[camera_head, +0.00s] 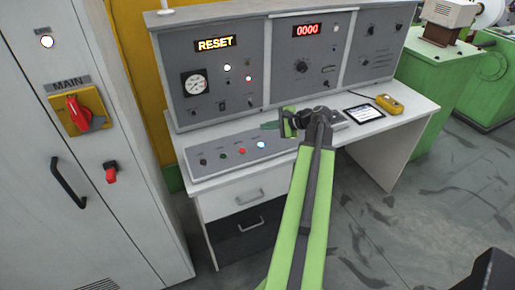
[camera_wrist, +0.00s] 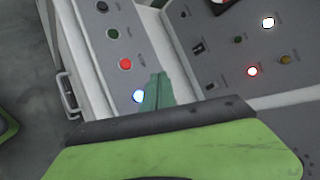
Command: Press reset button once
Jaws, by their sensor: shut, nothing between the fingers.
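A sloped grey button panel (camera_head: 215,157) on the desk carries a row of buttons: black, green, a red button (camera_head: 242,151) and a lit bluish-white button (camera_head: 261,145) at the right end. Their labels are too small to read, so I cannot confirm which is reset. The lit button also shows in the wrist view (camera_wrist: 139,96). My gripper (camera_head: 268,126) is shut and empty. In the head view its green fingertips appear just behind the lit button. In the wrist view the fingertips (camera_wrist: 156,80) appear right beside the lit button, apparently apart from it.
The upright console has an amber RESET display (camera_head: 215,44), a red 0000 display (camera_head: 307,30), a gauge and lit lamps. A tablet (camera_head: 364,113) and a yellow box (camera_head: 389,104) lie on the desk's right. A cabinet with a MAIN switch (camera_head: 80,112) stands left.

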